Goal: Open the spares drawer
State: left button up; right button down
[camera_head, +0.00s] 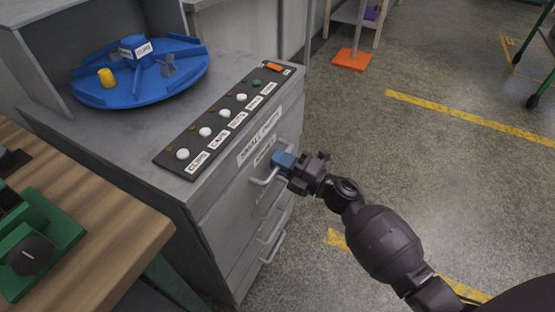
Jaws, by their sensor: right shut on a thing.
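The grey cabinet (215,225) stands at the centre with several drawers on its right-hand face. The top drawer's pale bar handle (264,179) sits below a small label (264,152) whose text is too small to read surely. The fingers hide part of the handle and the drawer front. The top drawer looks flush with the face, though the gripper partly covers it. My left gripper is out of view.
On the cabinet top are a blue divided turntable (140,85) with a yellow piece (106,78) and a dark button panel (225,118). Lower handles (273,247) stick out below. A wooden bench (75,215) stands at left.

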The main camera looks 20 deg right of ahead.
pick_arm(q)
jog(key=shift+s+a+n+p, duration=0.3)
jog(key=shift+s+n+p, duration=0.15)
jog(key=shift+p, duration=0.85)
pick_arm(e)
jog(key=r+v, duration=0.3)
jog(key=v, duration=1.2)
jog(key=s+r+v, duration=0.1)
jog(key=r+v, duration=0.2)
jog(key=v, duration=1.2)
jog(key=shift+d, duration=0.5)
jog(key=shift+f, duration=0.1)
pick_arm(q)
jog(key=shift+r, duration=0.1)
pick_arm(e)
jog(key=c, duration=1.1)
grip_release()
jog(key=shift+c, duration=0.2)
jog(key=shift+s, duration=0.1)
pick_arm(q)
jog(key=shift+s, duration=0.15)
pick_arm(e)
jog(key=v, duration=1)
jog(key=shift+s+d, duration=0.25)
jog(key=shift+s, duration=0.05)
jog(key=shift+a, duration=0.1)
